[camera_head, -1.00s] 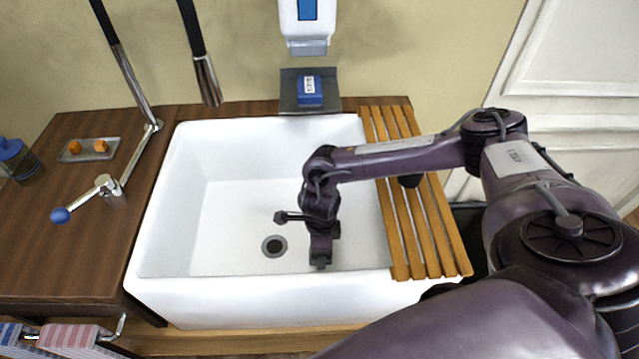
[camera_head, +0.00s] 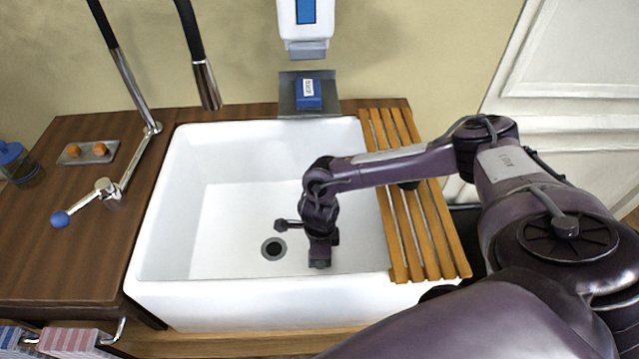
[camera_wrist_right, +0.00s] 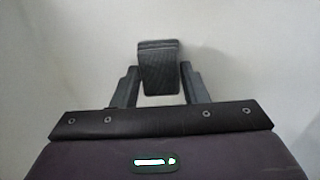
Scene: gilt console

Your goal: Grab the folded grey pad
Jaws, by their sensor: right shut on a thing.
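In the right wrist view the folded grey pad (camera_wrist_right: 158,68) is a dark grey ribbed block between the two fingers of my right gripper (camera_wrist_right: 158,82). The gripper is shut on it, one finger at each side. White sink surface lies around and behind it. In the head view my right gripper (camera_head: 320,262) is low inside the white sink (camera_head: 210,303), near its front wall and right of the drain. The pad is hard to make out there, hidden by the gripper. My left gripper is in neither view.
A slatted wooden rack (camera_head: 400,200) lies over the sink's right side, under my right forearm. A lever tap (camera_head: 105,187), a small tray with orange pieces (camera_head: 88,151) and a jar (camera_head: 18,160) stand on the left counter. A blue box (camera_head: 308,95) sits behind the sink.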

